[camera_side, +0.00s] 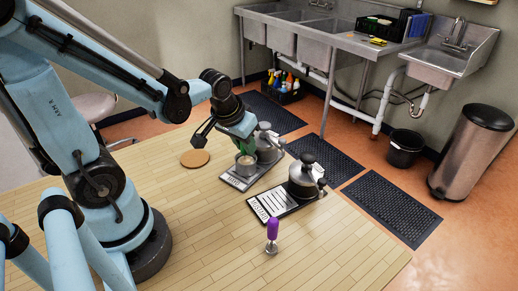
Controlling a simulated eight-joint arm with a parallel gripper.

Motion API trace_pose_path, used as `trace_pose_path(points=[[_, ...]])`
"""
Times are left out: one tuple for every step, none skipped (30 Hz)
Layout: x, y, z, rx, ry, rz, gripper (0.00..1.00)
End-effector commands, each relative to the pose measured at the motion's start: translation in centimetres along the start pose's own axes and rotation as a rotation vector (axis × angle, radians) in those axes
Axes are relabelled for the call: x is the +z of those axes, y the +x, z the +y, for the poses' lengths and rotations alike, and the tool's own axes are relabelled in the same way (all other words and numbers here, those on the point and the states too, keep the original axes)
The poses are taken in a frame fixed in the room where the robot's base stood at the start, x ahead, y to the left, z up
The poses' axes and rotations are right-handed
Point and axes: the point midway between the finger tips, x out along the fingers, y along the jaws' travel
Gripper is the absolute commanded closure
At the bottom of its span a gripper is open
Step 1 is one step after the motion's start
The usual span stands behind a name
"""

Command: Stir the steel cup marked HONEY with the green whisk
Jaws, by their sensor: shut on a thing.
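My gripper (230,126) is over the far tray, shut on the green whisk (243,127). The whisk points down at an open steel cup (245,166), with its lower end at or just inside the cup's mouth; I cannot tell how deep. The cup stands upright on a dark tray (262,178) with a pale label card. The lettering on it is too small to read, so I cannot confirm HONEY.
A lidded steel pot (267,150) stands close behind the cup. A second lidded pot (302,181) stands on a nearer labelled tray (311,200). A purple-handled whisk (272,229) stands upright at the front. A round cork mat (195,158) lies left.

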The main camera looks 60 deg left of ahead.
Motion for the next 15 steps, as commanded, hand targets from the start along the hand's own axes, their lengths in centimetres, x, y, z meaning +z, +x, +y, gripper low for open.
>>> trace_pose_path(points=[[0.2,-0.1,-0.2,0.000,0.000,0.000,1.00],[0.3,-0.1,-0.1,0.000,0.001,0.000,1.00],[0.5,-0.2,-0.1,0.000,0.001,0.000,1.00],[0.6,-0.3,-0.1,0.000,0.001,0.000,1.00],[0.8,-0.3,0.0,0.001,0.001,0.000,1.00],[0.8,-0.3,0.2,0.001,0.002,0.000,1.00],[0.9,-0.4,0.3,0.001,0.002,0.000,1.00],[1.0,-0.4,0.4,0.002,0.002,0.000,1.00],[1.0,-0.4,0.6,0.002,0.003,0.000,1.00],[0.9,-0.4,0.7,0.001,0.003,0.000,1.00],[0.9,-0.4,0.9,0.001,0.002,0.000,1.00],[0.8,-0.3,1.0,0.001,0.002,0.000,1.00],[0.7,-0.3,1.1,0.000,0.002,0.000,1.00],[0.6,-0.2,1.1,0.000,0.002,0.000,1.00],[0.5,-0.2,1.3,0.000,0.002,0.000,1.00]])
